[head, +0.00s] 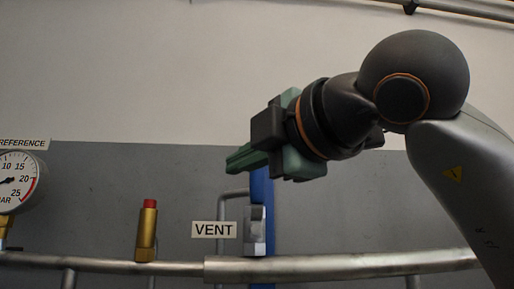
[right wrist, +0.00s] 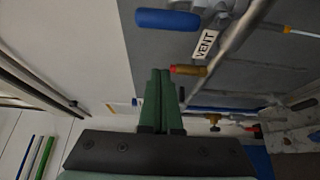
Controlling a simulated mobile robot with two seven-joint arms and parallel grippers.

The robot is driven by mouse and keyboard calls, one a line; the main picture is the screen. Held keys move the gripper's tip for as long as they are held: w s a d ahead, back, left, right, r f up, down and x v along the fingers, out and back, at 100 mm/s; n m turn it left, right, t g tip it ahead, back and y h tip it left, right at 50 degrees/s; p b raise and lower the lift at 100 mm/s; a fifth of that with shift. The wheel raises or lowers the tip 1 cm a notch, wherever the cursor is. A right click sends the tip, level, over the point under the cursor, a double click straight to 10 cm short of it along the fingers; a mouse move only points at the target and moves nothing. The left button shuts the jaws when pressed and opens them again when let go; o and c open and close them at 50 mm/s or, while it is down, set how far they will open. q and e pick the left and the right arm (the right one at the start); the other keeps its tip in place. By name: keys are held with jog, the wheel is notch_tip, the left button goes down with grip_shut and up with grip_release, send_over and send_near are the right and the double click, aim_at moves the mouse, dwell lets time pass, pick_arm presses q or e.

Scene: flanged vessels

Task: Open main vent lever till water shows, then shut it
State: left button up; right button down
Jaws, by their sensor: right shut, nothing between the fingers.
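The vent lever (head: 262,190) is a blue handle standing upright above its grey valve body (head: 255,235). Its upper part is hidden behind my right gripper in the head view. In the right wrist view the blue handle (right wrist: 168,19) shows beyond the fingers, apart from them. My right gripper (head: 232,160) has green fingers pressed together, empty, in front of the lever and pointing left. Its closed fingertips also show in the right wrist view (right wrist: 160,73). I cannot tell from the head view whether it touches the lever. No water is visible. My left gripper is out of view.
A VENT label (head: 213,230) sits left of the valve. A horizontal steel pipe (head: 340,266) runs below. A red-capped brass fitting (head: 146,232) and a pressure gauge (head: 17,182) stand to the left. The wall above is clear apart from a pipe at top right.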

aim_at(257, 194)
jog(key=shift+w+d+p, duration=0.2)
jog(key=shift+w+p, duration=0.1)
jog(key=shift+w, duration=0.55)
jog(key=shift+w+d+p, duration=0.2)
jog(key=shift+w+p, duration=0.1)
jog(key=shift+w, duration=0.6)
jog(key=shift+w+d+p, duration=0.2)
jog(key=shift+w+p, duration=0.1)
jog(key=shift+w, duration=0.55)
jog(key=shift+d, duration=0.1)
